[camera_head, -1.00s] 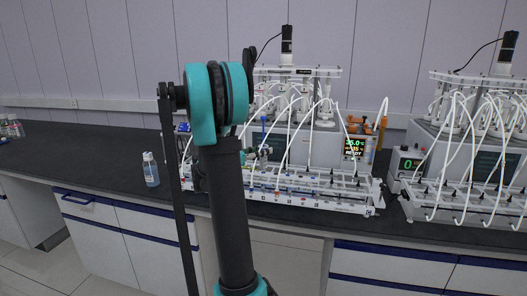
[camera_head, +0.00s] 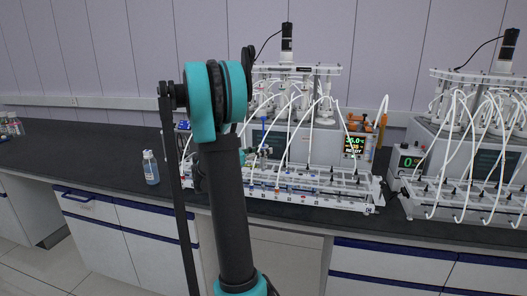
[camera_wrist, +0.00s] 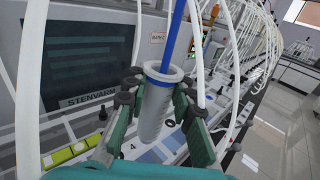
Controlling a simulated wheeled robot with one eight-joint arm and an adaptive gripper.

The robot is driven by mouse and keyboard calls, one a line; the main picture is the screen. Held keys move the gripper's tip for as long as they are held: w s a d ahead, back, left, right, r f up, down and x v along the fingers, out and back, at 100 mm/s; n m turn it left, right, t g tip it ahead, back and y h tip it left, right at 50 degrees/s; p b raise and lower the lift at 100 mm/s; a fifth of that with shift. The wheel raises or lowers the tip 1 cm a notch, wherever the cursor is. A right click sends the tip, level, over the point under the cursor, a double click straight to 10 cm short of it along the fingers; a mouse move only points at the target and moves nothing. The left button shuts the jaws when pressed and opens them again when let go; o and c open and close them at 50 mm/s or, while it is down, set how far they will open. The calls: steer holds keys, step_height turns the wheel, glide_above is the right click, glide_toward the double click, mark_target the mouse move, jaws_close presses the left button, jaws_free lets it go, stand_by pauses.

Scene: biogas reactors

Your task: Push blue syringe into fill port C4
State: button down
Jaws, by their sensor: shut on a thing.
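The blue syringe has a pale grey barrel (camera_wrist: 153,108) with a flared rim and a blue plunger rod (camera_wrist: 172,38) rising from it. My gripper (camera_wrist: 158,92) is shut on the barrel, with one finger on each side. The syringe stands roughly upright over the reactor's front rack (camera_wrist: 172,156) in the wrist view. In the head view the blue rod (camera_head: 263,130) shows just right of my arm, above the rack (camera_head: 320,198). The syringe's lower tip is hidden, and I cannot tell whether it is in a port. I cannot read which port is C4.
White tubes (camera_wrist: 31,90) hang close to the gripper on both sides. A dark screen panel (camera_wrist: 88,55) stands behind at left. A second reactor (camera_head: 490,150) is at the right in the head view. A small bottle (camera_head: 151,168) stands on the bench left of my arm.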

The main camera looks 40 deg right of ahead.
steer(key=c, duration=1.2)
jaws_free()
steer(key=a, duration=1.2)
steer(key=shift+w, duration=0.45)
